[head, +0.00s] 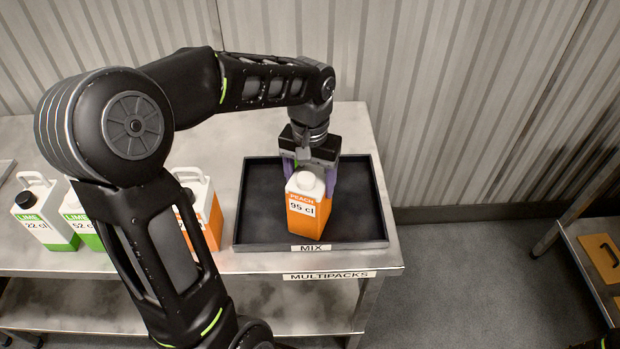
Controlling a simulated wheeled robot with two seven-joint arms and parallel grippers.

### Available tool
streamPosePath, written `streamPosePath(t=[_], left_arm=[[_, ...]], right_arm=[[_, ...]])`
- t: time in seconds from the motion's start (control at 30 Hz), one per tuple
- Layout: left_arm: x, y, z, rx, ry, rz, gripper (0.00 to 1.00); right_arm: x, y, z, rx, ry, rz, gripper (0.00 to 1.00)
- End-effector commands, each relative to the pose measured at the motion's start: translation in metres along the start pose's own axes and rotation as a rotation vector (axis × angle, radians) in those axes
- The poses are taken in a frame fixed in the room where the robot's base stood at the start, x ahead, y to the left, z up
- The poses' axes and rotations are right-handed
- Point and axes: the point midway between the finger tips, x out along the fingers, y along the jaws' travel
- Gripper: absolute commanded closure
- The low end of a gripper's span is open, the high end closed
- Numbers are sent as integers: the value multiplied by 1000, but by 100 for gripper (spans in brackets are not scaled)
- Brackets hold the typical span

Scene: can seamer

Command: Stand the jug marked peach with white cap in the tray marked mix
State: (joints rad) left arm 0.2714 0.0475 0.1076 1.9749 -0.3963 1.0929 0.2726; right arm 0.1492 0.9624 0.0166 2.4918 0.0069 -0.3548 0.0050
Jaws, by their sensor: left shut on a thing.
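The jug marked peach with white cap (304,208) is orange and white, labelled "PEACH 95 cl". I cannot tell whether the jug's base touches the tray floor. My right gripper is not in view.
Left of the tray stand another orange jug (208,213), partly behind my arm, and two green lime jugs, one with a black cap (40,220) and one beside it (76,213). The metal table (225,262) carries a "MULTIPACKS" label. The tray's left part is empty.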

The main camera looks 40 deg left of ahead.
Motion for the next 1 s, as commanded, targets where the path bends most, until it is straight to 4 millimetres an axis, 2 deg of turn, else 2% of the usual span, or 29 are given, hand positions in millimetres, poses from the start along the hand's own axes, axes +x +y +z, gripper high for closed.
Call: streamPosePath(t=[0.03, 0.07, 0.1, 0.3, 0.7, 0.87, 1.0], left_arm=[[1, 0, -1, 0, 3, 0, 100], [2, 0, 0, 0, 0, 0, 29], [2, 0, 0, 0, -1, 0, 26], [2, 0, 0, 0, -1, 0, 10], [-5, 0, 0, 0, 1, 0, 9], [-25, 0, -1, -1, 4, 0, 9], [-53, 0, -1, 0, 5, 0, 9]], right_arm=[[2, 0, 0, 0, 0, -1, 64], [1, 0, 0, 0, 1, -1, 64], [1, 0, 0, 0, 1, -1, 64], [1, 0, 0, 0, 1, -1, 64], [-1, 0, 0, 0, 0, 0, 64], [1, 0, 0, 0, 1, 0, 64], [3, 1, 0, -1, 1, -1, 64]])
